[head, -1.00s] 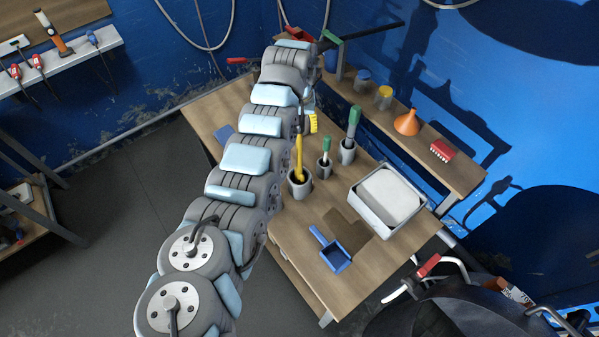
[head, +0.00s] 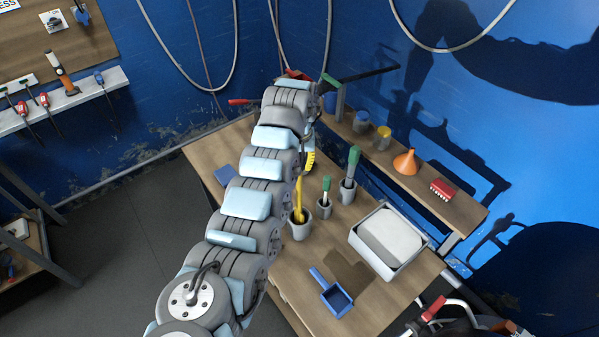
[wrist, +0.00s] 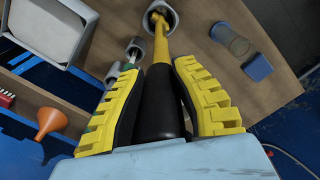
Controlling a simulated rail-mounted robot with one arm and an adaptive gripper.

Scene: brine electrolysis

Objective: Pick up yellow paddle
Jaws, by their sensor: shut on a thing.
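The yellow paddle (head: 299,196) stands upright in a grey cup (head: 300,230) on the wooden table. In the wrist view its yellow shaft (wrist: 160,52) runs down into the cup (wrist: 172,18). A wide black part lies between my fingers, in line with the shaft. My gripper (wrist: 160,100) has ribbed yellow finger pads and is shut on the paddle's upper end. One yellow pad of my gripper (head: 309,161) also shows in the head view. The paddle's lower end is hidden inside the cup.
Two green-handled tools (head: 326,187) (head: 350,165) stand in neighbouring grey cups. A white tray (head: 388,240) and a blue dustpan (head: 335,297) lie to the right and front. An orange funnel (head: 405,162) and a red rack (head: 441,188) stand on the rear shelf.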

